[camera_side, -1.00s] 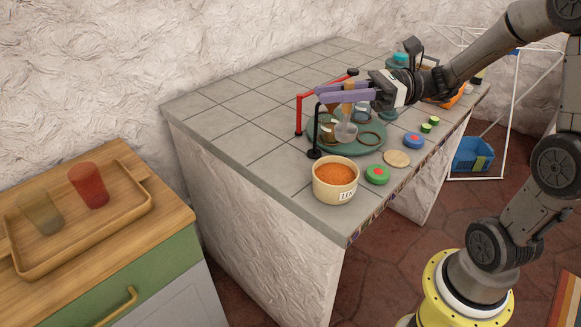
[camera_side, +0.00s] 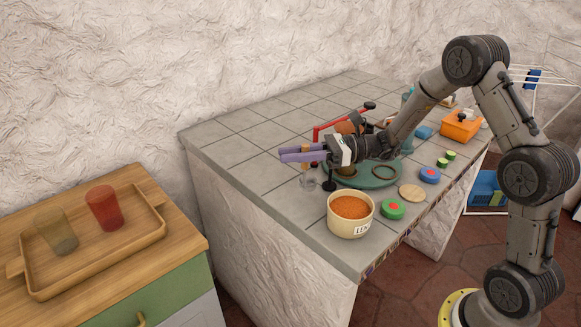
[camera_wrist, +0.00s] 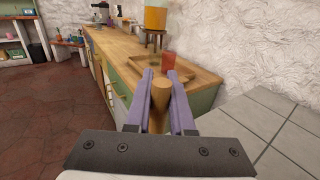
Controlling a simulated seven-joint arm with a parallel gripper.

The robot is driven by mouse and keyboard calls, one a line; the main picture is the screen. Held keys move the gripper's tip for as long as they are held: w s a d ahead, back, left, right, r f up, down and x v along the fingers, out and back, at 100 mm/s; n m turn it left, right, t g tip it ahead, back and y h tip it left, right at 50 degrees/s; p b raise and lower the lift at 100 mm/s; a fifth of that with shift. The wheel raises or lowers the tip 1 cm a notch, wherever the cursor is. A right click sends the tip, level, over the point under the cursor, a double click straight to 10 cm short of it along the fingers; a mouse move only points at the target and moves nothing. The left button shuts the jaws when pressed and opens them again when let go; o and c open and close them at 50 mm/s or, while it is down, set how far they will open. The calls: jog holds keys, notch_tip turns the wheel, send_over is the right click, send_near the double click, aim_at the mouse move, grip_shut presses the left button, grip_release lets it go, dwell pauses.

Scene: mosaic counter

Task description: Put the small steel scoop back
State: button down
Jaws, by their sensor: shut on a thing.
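My gripper (camera_side: 283,154) points left above the left part of the tiled counter, its purple fingers level. It is shut on the small scoop's handle; the tan handle (camera_wrist: 161,92) shows between the fingers in the wrist view. The scoop's pale, shiny bowl (camera_side: 308,182) hangs below the fingers in the side view, looking clear of the counter, though its height is hard to judge. A red-barred rack (camera_side: 328,127) stands behind the gripper, partly hidden by my arm. A cream tub of orange powder (camera_side: 350,208) stands nearer the front edge, right of the scoop.
A round green board (camera_side: 372,181) lies under my forearm. A green-and-red lid (camera_side: 393,209), a wooden disc (camera_side: 412,193) and a blue lid (camera_side: 430,175) line the front edge. An orange box (camera_side: 461,125) stands farther right. Left, a wooden tray (camera_side: 95,268) holds two cups. The counter's left tiles are bare.

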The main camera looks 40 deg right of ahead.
jog(key=shift+w+f, duration=0.2)
jog(key=shift+f, duration=0.75)
jog(key=shift+w+f, duration=0.15)
jog(key=shift+f, duration=0.8)
jog(key=shift+f, duration=0.15)
jog(key=c, duration=0.8)
grip_release()
